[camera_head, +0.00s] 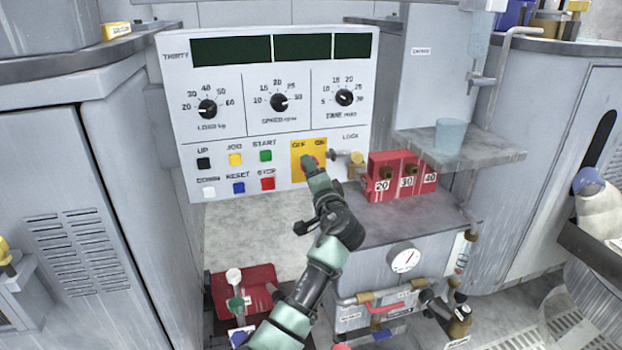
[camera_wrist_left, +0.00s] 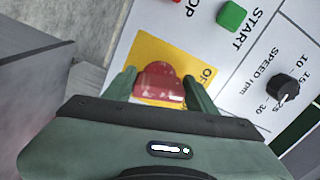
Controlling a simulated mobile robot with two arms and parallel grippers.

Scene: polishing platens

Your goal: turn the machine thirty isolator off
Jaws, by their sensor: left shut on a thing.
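The machine thirty panel (camera_head: 240,130) is white, marked THIRTY, with dark displays and three black dials. Its isolator is a red knob (camera_head: 308,162) on a yellow plate (camera_head: 298,149) marked OFF and ON, at the panel's lower right. My left gripper (camera_head: 312,170) reaches up to it and partly hides it. In the left wrist view the green fingers (camera_wrist_left: 160,84) stand on either side of the red knob (camera_wrist_left: 158,80) and are shut on it. The knob's exact setting is hard to tell. My right gripper is not in view.
Push buttons, including a red STOP (camera_head: 268,183) and green START (camera_head: 266,155), lie left of the isolator. A lock (camera_head: 356,159) sits just right of it.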

